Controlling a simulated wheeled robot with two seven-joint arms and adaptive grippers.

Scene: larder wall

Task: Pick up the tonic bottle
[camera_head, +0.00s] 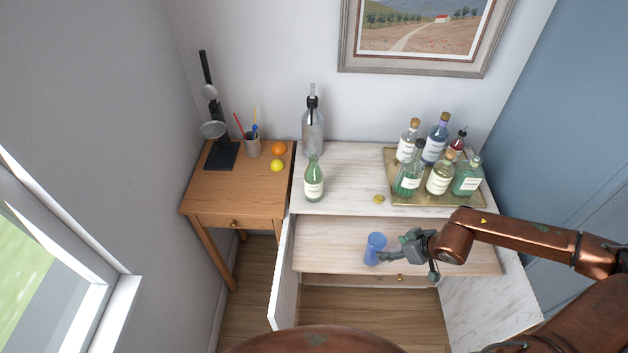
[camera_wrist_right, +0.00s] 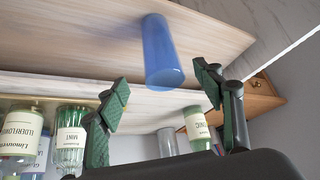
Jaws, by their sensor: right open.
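The tonic bottle (camera_head: 314,182) is small, green glass with a pale label, and stands upright on the marble top, near its left front edge. It also shows in the right wrist view (camera_wrist_right: 197,128), lower right, beyond the fingers. My right gripper (camera_head: 408,256) is open and empty, in front of the marble top, to the right of and nearer than the bottle. Its two fingers (camera_wrist_right: 163,88) show apart in the right wrist view, with nothing between their pads. My left gripper is not in view.
A blue tumbler (camera_head: 374,248) stands on the lower wooden board (camera_head: 330,245), close beside my right gripper. A tall clear bottle (camera_head: 313,132) stands behind the tonic bottle. A brass tray (camera_head: 440,202) holds several bottles at right. A small yellow-green item (camera_head: 379,199) lies between.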

